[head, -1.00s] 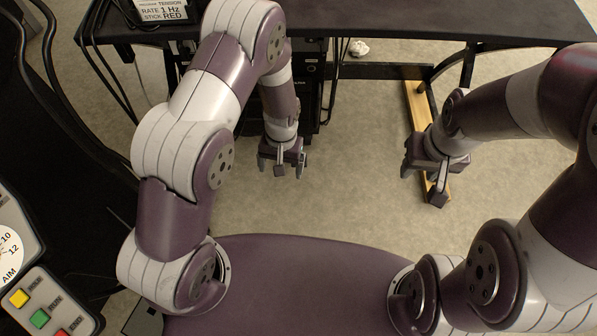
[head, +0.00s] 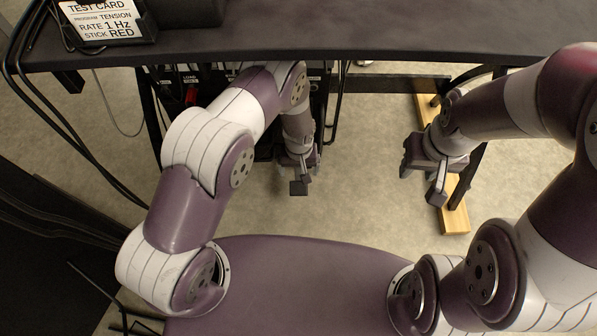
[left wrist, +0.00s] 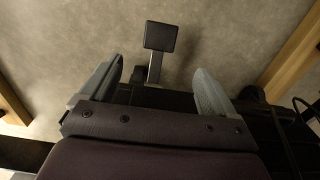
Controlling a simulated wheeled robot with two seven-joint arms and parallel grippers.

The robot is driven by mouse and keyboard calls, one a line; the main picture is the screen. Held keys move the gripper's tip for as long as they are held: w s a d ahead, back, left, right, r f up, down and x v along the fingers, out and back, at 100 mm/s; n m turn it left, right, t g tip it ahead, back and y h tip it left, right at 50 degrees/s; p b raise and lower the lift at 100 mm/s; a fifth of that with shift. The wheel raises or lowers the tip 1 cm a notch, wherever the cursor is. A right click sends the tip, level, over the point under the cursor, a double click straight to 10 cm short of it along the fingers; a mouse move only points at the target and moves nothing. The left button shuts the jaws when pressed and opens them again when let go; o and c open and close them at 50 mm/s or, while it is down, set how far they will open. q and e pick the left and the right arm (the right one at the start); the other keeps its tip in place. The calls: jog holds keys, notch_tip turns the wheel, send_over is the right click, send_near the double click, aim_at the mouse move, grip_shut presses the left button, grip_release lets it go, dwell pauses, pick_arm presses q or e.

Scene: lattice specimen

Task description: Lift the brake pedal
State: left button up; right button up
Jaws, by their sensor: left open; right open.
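The brake pedal is a dark square pad on a grey stem. In the left wrist view the brake pedal (left wrist: 160,37) lies ahead of the fingertips, in line with the gap between them. In the head view the pad (head: 299,188) shows just below my left gripper (head: 299,166), which is partly hidden by its own wrist. My left gripper (left wrist: 157,70) is open with nothing between its fingers; the pedal's stem runs back toward the gap. My right gripper (head: 420,180) is open and empty over the floor, away from the pedal.
A black table (head: 330,35) spans the back, with a test card (head: 103,20) on it. Dark equipment with a red switch (head: 192,94) stands under it, with hanging cables. A wooden floor beam (head: 455,215) lies near my right gripper. Floor between the grippers is clear.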

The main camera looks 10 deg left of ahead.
aim_at(299, 188)
pick_arm(q)
notch_tip(299, 188, down, 12)
jog(key=b, duration=0.7)
jog(key=shift+s+f, duration=0.1)
